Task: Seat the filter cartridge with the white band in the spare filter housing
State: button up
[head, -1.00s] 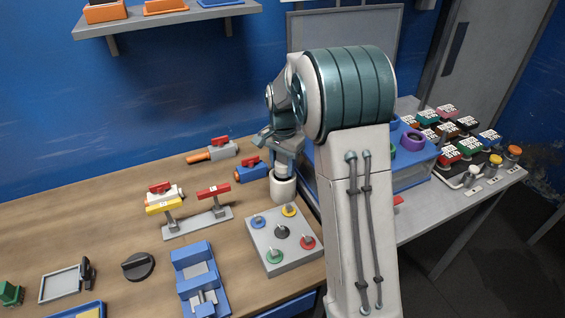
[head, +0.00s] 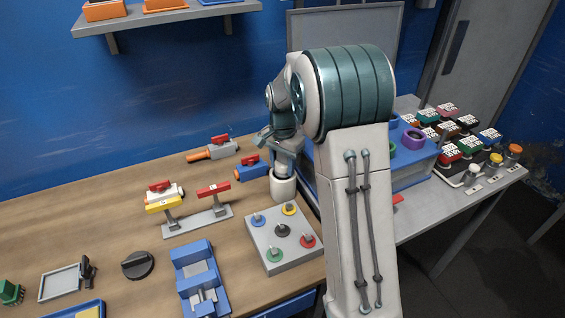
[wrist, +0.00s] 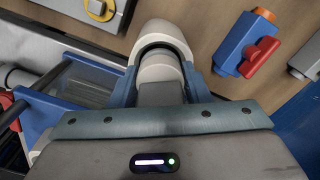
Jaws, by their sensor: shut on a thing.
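My gripper (head: 284,158) points down over a white cylindrical housing (head: 283,188) at the right end of the wooden bench. It is shut on a pale filter cartridge (head: 283,171), whose lower end is at the housing's mouth. In the wrist view the blue fingers of my gripper (wrist: 162,78) sit either side of the pale cartridge (wrist: 158,68). The cream housing (wrist: 166,32) with a dark inner ring shows just beyond it. The fingers hide most of the cartridge, so I cannot tell its band or how deep it sits.
A grey panel with coloured knobs (head: 268,254) lies in front of the housing. A blue valve with a red handle (head: 250,169) is close on its left. A blue rack (head: 410,163) stands to the right.

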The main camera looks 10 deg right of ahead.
jog(key=shift+f, duration=0.55)
dwell(2.6)
jog(key=o, duration=1.3)
jog(key=shift+s, duration=0.1)
jog(key=shift+r, duration=0.35)
grip_shut()
